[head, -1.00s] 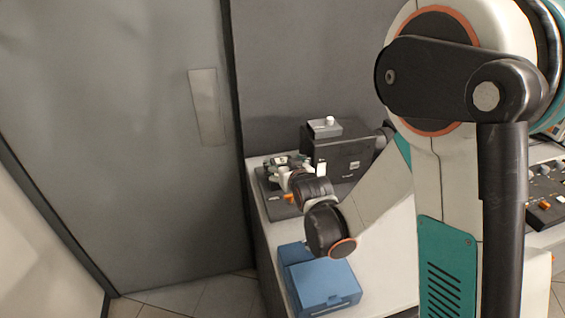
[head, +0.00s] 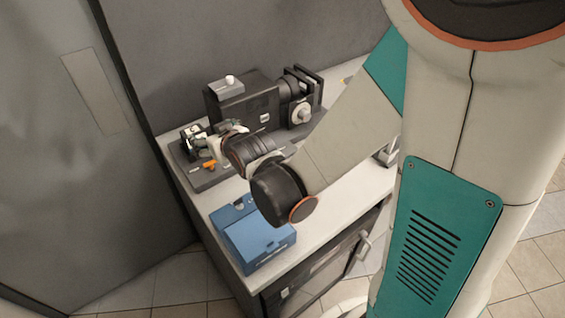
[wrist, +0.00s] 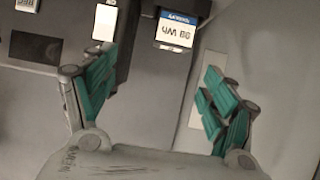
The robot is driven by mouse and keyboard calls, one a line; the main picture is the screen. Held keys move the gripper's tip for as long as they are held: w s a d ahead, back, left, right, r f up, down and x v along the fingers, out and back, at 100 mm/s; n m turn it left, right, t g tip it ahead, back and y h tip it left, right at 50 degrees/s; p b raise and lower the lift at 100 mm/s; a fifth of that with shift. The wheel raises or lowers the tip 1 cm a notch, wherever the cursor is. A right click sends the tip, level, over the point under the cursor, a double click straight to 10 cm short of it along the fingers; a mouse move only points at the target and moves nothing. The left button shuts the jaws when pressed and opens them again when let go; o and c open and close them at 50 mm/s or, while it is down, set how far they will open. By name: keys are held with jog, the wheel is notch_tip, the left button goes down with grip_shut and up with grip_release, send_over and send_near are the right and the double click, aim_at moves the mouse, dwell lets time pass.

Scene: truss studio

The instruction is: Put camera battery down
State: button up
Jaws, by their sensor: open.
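My gripper (wrist: 162,72) is open in the wrist view, its teal finger pads spread wide with nothing between them. A dark block with a blue-and-white label (wrist: 175,32), likely the camera battery, lies just beyond the fingertips at the top of that view, apart from both fingers. Its label reads upside down. In the head view my gripper (head: 218,138) is low over the back left of the white-topped cabinet (head: 334,200), above a flat dark base (head: 208,179). The battery cannot be made out clearly there.
A black machine (head: 240,106) with a grey top box stands behind my gripper. A blue box (head: 256,240) sits at the cabinet's front left. A small orange part (head: 210,164) shows by the dark base. Bare cabinet top lies right of the blue box.

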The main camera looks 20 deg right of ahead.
jog(key=s+d+r+g, duration=0.1)
jog(key=s+d+r, duration=0.1)
jog(key=s, duration=0.5)
jog(key=s+d+r+m+g+h, duration=0.1)
jog(key=s+d+r+g, duration=0.1)
jog(key=s+d, duration=0.3)
jog(key=s+d+r+m+g+h, duration=0.1)
jog(key=s+d+r+g, duration=0.1)
jog(key=s, duration=0.9)
jog(key=shift+s+d, duration=0.25)
jog(key=shift+d, duration=0.4)
jog(key=shift+c, duration=0.5)
